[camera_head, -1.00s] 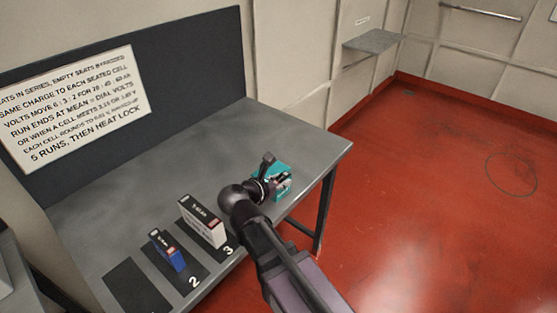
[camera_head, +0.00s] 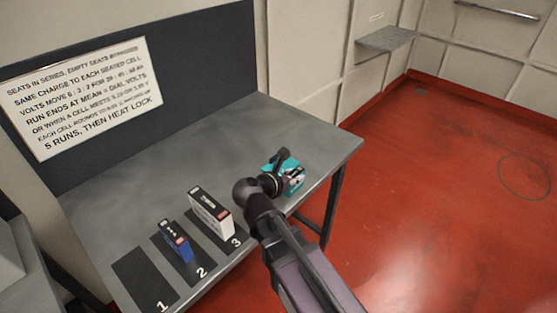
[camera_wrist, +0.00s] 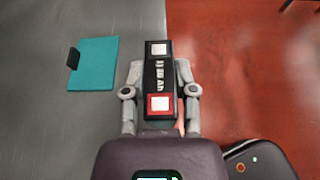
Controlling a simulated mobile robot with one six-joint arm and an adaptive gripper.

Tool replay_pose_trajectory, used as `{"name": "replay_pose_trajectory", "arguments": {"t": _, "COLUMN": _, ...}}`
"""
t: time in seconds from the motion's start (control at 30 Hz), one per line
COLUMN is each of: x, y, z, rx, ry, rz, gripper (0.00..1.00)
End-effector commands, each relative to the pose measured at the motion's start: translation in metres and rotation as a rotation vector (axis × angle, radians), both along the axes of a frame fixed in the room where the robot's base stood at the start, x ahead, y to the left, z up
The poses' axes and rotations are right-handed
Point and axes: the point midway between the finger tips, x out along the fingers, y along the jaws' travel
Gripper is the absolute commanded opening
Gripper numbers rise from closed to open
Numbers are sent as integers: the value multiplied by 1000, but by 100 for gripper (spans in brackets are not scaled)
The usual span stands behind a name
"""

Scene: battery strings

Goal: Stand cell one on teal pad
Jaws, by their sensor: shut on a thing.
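My gripper (camera_wrist: 160,92) is shut on a cell (camera_wrist: 159,78) with a black top, a white square at its far end and a red-framed one at its near end. I take this as cell one, as the mat marked 1 (camera_head: 143,279) is empty. The teal pad (camera_wrist: 94,64), with a small black block at its left edge, lies left of the cell and apart from it in the wrist view. In the head view my gripper (camera_head: 287,178) is at the teal pad (camera_head: 270,167), partly hiding it. The cell's height above the table is unclear.
A blue cell (camera_head: 175,242) stands on mat 2 and a white cell (camera_head: 211,213) on mat 3. The grey table's (camera_head: 310,140) right edge is close to my gripper, with red floor beyond. A sign (camera_head: 80,95) is on the dark back panel. The table behind the pad is clear.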

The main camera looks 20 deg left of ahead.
Motion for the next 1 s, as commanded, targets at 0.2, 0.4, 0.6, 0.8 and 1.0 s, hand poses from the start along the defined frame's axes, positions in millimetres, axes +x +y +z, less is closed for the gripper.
{"name": "replay_pose_trajectory", "arguments": {"t": 0.2, "x": 1, "y": 0, "z": 0, "rx": 0, "ry": -1, "rz": 0, "gripper": 0}}
{"name": "replay_pose_trajectory", "arguments": {"t": 0.4, "x": 13, "y": 7, "z": -1, "rx": 0, "ry": -1, "rz": -1, "gripper": 0}}
{"name": "replay_pose_trajectory", "arguments": {"t": 0.6, "x": 42, "y": 24, "z": -5, "rx": 0, "ry": -1, "rz": -1, "gripper": 0}}
{"name": "replay_pose_trajectory", "arguments": {"t": 0.8, "x": 75, "y": 42, "z": -8, "rx": 0, "ry": -1, "rz": -4, "gripper": 0}}
{"name": "replay_pose_trajectory", "arguments": {"t": 1.0, "x": 107, "y": 60, "z": -12, "rx": 0, "ry": -1, "rz": -2, "gripper": 0}}
